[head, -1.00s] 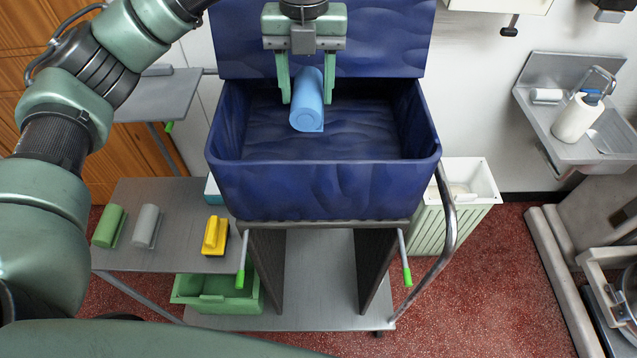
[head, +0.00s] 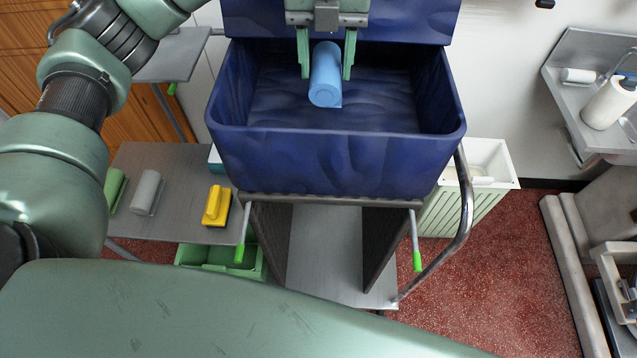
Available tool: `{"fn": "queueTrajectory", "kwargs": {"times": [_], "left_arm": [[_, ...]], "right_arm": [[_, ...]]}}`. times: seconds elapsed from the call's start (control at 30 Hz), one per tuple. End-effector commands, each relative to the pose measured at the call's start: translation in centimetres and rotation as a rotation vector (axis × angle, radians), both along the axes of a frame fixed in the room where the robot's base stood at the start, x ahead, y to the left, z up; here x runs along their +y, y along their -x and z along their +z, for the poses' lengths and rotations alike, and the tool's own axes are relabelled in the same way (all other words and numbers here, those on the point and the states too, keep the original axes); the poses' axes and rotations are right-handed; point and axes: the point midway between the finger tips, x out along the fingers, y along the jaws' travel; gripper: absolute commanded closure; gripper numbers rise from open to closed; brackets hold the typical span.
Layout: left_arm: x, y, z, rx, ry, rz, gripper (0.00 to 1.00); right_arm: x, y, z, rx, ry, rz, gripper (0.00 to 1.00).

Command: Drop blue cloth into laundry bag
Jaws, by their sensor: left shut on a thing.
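The blue cloth (head: 325,80) is a light blue roll. My left gripper (head: 326,70) is shut on it, with one finger on each side, and holds it over the open mouth of the laundry bag. The laundry bag (head: 335,165) is a dark blue, box-shaped bag on a wheeled metal frame, its lid raised at the back. The part of its inside floor that shows looks empty. I cannot tell how far the cloth is above the floor. My right gripper is not in view.
Left of the bag, a grey shelf (head: 175,225) holds a green roll (head: 114,188), a grey roll (head: 147,190) and a yellow brush-like object (head: 216,206). A green crate (head: 215,258) is below. A pale bin (head: 490,165) stands right of the bag. A sink (head: 580,110) is far right.

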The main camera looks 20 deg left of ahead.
Motion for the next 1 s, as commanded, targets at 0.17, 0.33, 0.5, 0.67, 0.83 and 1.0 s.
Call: {"fn": "queueTrajectory", "kwargs": {"times": [0.17, 0.33, 0.5, 0.67, 0.83, 1.0], "left_arm": [[0.0, 0.0, 0.0, -0.001, 0.0, 0.0, 0.93], [0.0, 0.0, 0.0, 0.0, 0.0, 0.0, 0.25], [0.0, 0.0, 0.0, 0.0, 0.0, -0.001, 0.25], [0.0, 0.0, 0.2, -0.001, 0.0, -0.001, 0.25], [0.0, -0.1, 2.1, -0.005, 0.0, 0.0, 0.25], [0.0, -0.1, 4.9, -0.006, -0.002, 0.0, 0.25]], "right_arm": [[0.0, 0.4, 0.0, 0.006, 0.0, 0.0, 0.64], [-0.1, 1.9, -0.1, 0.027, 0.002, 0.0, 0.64], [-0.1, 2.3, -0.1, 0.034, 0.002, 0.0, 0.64], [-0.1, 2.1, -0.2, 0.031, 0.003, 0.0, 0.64], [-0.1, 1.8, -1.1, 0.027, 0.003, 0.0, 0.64], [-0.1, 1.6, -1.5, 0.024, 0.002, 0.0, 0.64]]}}
